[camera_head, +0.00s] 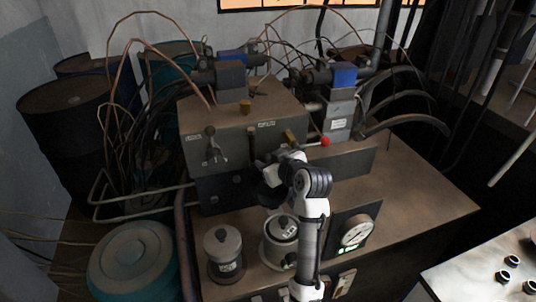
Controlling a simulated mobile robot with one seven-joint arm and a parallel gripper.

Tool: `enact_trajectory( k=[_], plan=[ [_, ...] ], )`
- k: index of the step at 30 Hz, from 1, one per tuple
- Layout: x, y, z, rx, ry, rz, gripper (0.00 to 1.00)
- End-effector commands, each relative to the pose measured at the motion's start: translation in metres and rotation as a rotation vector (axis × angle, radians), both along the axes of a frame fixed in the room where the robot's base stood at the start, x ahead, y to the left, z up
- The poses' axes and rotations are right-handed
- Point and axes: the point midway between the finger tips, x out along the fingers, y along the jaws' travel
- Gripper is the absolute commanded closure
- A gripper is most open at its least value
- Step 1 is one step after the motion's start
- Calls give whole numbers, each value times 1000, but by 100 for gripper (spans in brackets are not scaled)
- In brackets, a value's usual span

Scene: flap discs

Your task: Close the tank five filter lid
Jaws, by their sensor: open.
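Two small canisters stand on the machine's top in front of the grey box. The left canister (223,255) has a grey top with a dark knob and a label. I cannot read which one is tank five, nor tell whether either lid is fully seated. My gripper (268,180) is open, behind the right canister and close to the front of the grey box. My wrist partly hides its fingers.
The grey box (240,125) carries small levers and valves with hoses above. A red-knobbed lever (325,141) sticks out right of my gripper. A round gauge (356,232) is right of my arm. The machine's top is clear at the right (420,190). Barrels stand left.

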Motion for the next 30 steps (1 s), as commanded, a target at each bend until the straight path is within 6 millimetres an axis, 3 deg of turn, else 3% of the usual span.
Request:
enact_trajectory(
  k=[6,15,26,30],
  plan=[
    [14,7,-6,-1,0,0,51],
    [15,8,-7,-1,-2,0,52],
    [15,8,-7,-1,-2,0,100],
    [15,8,-7,-1,-2,0,100]
  ],
)
